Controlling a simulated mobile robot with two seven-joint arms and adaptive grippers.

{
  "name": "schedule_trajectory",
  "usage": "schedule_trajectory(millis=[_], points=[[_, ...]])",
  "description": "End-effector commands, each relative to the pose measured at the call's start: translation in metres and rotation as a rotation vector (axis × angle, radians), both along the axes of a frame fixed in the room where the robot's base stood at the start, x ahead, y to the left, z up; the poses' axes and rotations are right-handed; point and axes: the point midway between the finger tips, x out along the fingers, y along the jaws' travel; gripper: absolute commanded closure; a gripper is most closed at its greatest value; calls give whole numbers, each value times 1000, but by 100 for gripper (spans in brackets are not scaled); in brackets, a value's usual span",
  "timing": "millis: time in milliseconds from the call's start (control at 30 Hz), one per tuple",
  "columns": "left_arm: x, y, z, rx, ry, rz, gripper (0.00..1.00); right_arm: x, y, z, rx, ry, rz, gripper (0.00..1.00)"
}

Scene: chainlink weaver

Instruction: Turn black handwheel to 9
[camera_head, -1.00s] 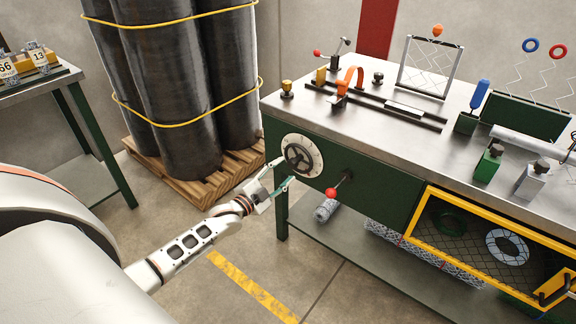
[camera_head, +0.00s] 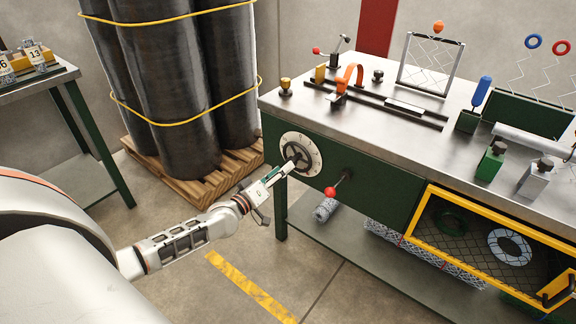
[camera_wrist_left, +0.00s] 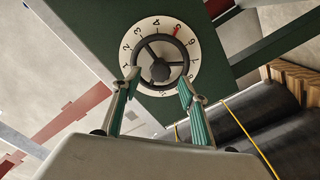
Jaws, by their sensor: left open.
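The black handwheel (camera_head: 297,156) sits on a round white dial (camera_head: 313,147) on the green front of the bench. In the left wrist view the handwheel (camera_wrist_left: 149,46) has spokes and a central hub, and the numbered dial (camera_wrist_left: 144,33) surrounds it. A red mark (camera_wrist_left: 177,29) shows at the dial's upper right, about where the 5 is. My left gripper (camera_head: 281,170) is open at the wheel. In the wrist view its fingers (camera_wrist_left: 158,77) stand apart at the wheel's lower left and lower right; whether they touch the rim I cannot tell. The right gripper is out of view.
A red-knobbed lever (camera_head: 331,192) sticks out just right of the handwheel. The metal benchtop (camera_head: 310,106) carries several fixtures. Strapped black rolls (camera_head: 165,90) stand on a wooden pallet (camera_head: 205,184) to the left. A yellow-framed mesh door (camera_head: 420,210) is at lower right.

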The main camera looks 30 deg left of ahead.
Motion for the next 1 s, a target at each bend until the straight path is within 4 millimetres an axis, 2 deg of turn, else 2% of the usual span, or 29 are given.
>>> schedule_trajectory(millis=[300,767,900,1000], points=[[-1,0,-4,-532,46,0,57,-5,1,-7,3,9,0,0],[-2,-1,-8,-1329,112,3,57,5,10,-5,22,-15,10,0],[22,-2,-2,-1343,106,0,57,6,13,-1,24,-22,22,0],[32,-3,-2,-1341,105,1,57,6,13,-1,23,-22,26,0]])
